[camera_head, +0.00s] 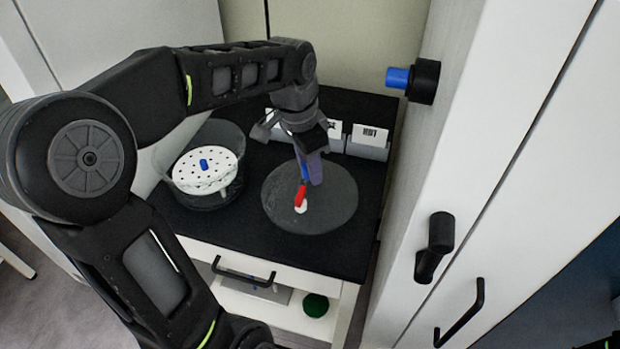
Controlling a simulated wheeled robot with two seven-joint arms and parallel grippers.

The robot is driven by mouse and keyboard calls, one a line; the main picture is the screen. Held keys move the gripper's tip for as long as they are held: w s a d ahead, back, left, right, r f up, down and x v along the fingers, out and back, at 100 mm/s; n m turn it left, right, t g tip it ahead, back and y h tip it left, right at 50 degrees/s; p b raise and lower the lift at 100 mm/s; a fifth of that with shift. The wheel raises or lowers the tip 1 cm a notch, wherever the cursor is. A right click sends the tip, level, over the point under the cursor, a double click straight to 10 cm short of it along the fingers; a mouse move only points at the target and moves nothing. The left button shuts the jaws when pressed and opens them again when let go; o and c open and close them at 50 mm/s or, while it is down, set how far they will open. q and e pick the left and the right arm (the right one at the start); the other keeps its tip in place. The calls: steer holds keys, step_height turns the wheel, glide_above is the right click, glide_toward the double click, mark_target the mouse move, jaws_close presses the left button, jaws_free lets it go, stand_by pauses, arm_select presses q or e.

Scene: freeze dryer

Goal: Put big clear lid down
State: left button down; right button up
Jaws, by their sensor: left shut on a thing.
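The big clear lid (337,206) is a round, see-through disc that looks dark grey over the black countertop. It lies roughly level over the middle of the counter; I cannot tell whether it touches the surface. My left gripper (306,172) reaches down from above onto the middle of the lid and is shut on it. A small red part and a white part show at the lid's centre, just below the fingers. The gripper hides part of the centre and the far side of the lid. My right gripper is not in view.
A clear round vessel (232,135) with a white perforated plate (193,178) and blue knob stands left of the lid. Labelled boxes (369,141) stand behind. The black countertop (290,248) is clear at the front. A white cabinet (445,150) with a blue-tipped knob (398,77) borders the right.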

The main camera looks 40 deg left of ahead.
mark_target(303, 182)
arm_select(q)
steer(key=shift+f, duration=1.8)
steer(key=shift+f, duration=0.15)
steer(key=c, duration=1.1)
jaws_free()
steer(key=shift+o, duration=0.2)
step_height(303, 182, up, 12)
steer(key=s, duration=0.1)
steer(key=shift+s+a, duration=0.3)
steer(key=shift+a, duration=0.05)
